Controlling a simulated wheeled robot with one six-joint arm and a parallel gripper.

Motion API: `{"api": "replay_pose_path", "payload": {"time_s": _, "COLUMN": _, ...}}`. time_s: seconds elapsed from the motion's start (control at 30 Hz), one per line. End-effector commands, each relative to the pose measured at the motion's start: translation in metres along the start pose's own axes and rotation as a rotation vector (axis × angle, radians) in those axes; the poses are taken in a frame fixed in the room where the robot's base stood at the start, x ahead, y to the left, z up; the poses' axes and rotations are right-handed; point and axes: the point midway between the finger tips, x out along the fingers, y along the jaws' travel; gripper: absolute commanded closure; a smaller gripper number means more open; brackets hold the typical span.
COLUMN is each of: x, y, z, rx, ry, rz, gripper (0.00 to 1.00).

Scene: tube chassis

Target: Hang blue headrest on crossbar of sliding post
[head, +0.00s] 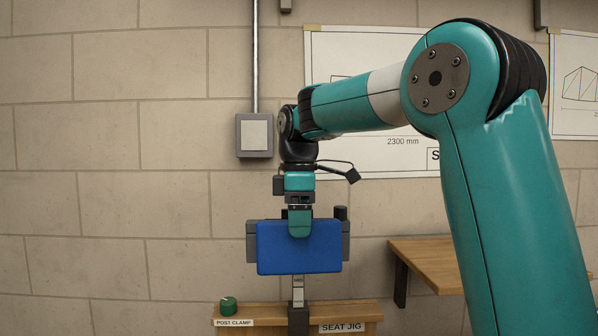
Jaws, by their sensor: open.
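The blue headrest (299,258), a padded block, sits level at the top of the sliding post (298,291) in the head view. Grey pieces (251,244) show beside its left and right edges; I cannot tell whether they belong to the headrest or to the crossbar. The crossbar itself is hidden behind the headrest. My gripper (299,226) points down at the headrest's top middle, with one teal finger in front of its upper face. The other finger is hidden behind. The jaws are open, and I cannot tell whether they touch the headrest.
The post rises from a wooden bench (260,312) labelled SEAT JIG and POST CLAMP. A green knob (228,305) stands on the bench at left. A wooden table (425,262) is at right. A grey wall box (254,135) is behind. The space left of the headrest is clear.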

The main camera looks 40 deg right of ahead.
Motion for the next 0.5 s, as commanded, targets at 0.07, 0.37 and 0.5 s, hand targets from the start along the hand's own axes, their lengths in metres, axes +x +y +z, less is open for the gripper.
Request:
{"api": "replay_pose_path", "payload": {"time_s": 0.07, "x": -0.020, "y": 0.001, "z": 0.000, "rx": 0.002, "ry": 0.003, "rz": 0.007, "gripper": 0.26}}
{"api": "replay_pose_path", "payload": {"time_s": 0.37, "x": -0.098, "y": 0.000, "z": 0.000, "rx": 0.000, "ry": 0.001, "rz": 0.001, "gripper": 0.26}}
{"api": "replay_pose_path", "payload": {"time_s": 0.5, "x": -0.126, "y": -0.001, "z": 0.000, "rx": -0.001, "ry": -0.001, "rz": -0.001, "gripper": 0.26}}
